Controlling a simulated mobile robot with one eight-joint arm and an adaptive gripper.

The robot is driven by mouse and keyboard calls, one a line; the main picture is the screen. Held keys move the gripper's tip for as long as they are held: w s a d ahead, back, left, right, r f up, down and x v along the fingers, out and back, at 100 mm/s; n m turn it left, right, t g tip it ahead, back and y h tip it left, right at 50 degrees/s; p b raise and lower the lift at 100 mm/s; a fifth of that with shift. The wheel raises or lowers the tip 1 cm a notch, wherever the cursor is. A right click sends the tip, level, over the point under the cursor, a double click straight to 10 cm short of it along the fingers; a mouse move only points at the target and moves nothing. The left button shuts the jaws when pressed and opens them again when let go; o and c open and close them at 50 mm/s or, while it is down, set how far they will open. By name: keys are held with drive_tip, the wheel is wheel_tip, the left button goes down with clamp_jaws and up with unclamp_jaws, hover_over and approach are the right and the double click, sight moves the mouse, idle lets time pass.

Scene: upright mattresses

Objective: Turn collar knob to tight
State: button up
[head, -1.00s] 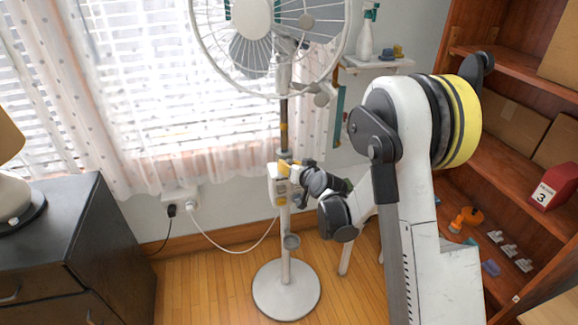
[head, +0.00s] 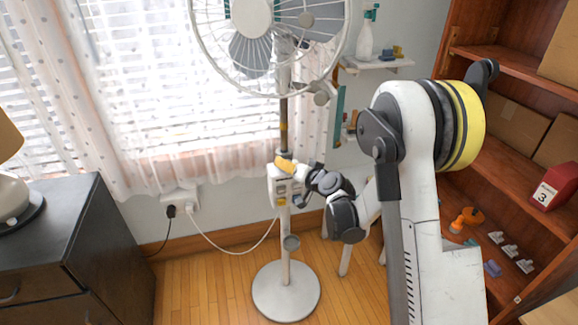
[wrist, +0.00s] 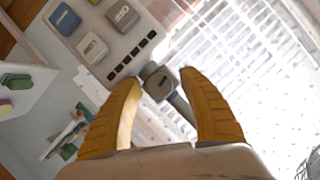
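The white standing fan (head: 284,262) stands before the window, with a control box (head: 285,190) on its pole. My gripper (head: 284,163) is at the top of this box, its yellow fingers across the pole there. In the wrist view my gripper (wrist: 160,77) is open, with a grey knob (wrist: 158,84) between its fingertips. The knob has a dark mark on its face and a dark rod beside it. I cannot tell whether the fingers touch it. The box's panel (wrist: 75,48) shows blue, white and grey buttons and a row of black slots. The knob is hidden in the head view.
The fan's cord runs to a wall outlet (head: 181,200). A black dresser (head: 75,235) stands at the left. A small wall shelf (head: 376,65) holds a spray bottle (head: 364,41). A wooden bookcase (head: 500,190) is at the right.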

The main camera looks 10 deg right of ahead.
drive_tip(key=shift+a+r+n+h+p, duration=0.1)
drive_tip(key=shift+r+n+h+p, duration=0.1)
drive_tip(key=shift+n+h+p, duration=0.65)
drive_tip(key=s+r+n+g+p, duration=0.1)
drive_tip(key=s+r+g+p, duration=0.1)
drive_tip(key=s+r, duration=0.7)
drive_tip(key=s+r+n+g+h+p, duration=0.1)
drive_tip(key=s+r+p, duration=0.3)
drive_tip(key=s+r, duration=0.4)
drive_tip(key=shift+s+a+r+n+g, duration=0.35)
drive_tip(key=shift+s+g, duration=0.15)
drive_tip(key=shift+s, duration=2.95)
drive_tip(key=shift+h, duration=0.25)
